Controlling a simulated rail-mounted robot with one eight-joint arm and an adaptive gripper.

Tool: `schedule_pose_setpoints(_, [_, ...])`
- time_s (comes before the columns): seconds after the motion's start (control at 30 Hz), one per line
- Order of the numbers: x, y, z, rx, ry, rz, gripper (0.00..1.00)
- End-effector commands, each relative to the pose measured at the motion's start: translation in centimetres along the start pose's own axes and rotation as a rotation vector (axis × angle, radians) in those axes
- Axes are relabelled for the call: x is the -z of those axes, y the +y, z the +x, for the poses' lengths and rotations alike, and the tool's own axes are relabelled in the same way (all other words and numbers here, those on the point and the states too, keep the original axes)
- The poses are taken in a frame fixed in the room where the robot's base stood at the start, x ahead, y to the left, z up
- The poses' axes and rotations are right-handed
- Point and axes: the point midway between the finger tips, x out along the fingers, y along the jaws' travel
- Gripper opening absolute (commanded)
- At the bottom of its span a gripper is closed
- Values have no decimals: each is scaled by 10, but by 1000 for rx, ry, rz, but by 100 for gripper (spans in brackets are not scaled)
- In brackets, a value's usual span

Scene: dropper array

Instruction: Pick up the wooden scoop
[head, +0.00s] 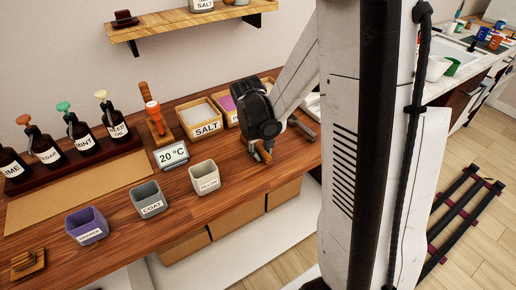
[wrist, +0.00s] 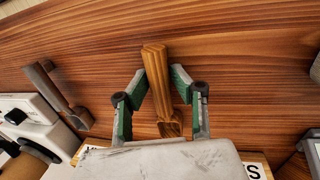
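The wooden scoop (wrist: 156,75) shows in the wrist view as a striped brown wooden piece, with its long handle toward the top and its other end near my gripper's body. My gripper (wrist: 160,76) has its two green-padded fingers on either side of the handle, with the tips very close to it. I cannot tell whether they touch it or whether the scoop is clear of the counter. In the head view my gripper (head: 260,155) is low over the wooden counter, and the scoop is mostly hidden there.
On the wooden counter (head: 120,205) the salt box (head: 203,125), temperature display (head: 172,155) and white cup (head: 205,178) stand left of my gripper. A dark metal tool (wrist: 58,95) lies at left in the wrist view. The wood beyond the scoop is clear.

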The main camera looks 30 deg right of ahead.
Motion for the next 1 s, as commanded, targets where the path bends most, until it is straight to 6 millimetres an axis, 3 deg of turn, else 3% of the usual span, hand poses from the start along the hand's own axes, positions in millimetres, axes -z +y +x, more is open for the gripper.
schedule_pose_setpoints(0.17, [0, 0, 0, 0, 0, 0, 23])
schedule_pose_setpoints(0.37, [0, 0, 0, 0, 0, 0, 0])
schedule_pose_setpoints(0.77, [0, 0, -2, 0, 0, 0, 0])
schedule_pose_setpoints(1.0, [0, 4, -17, 0, 0, 0, 0])
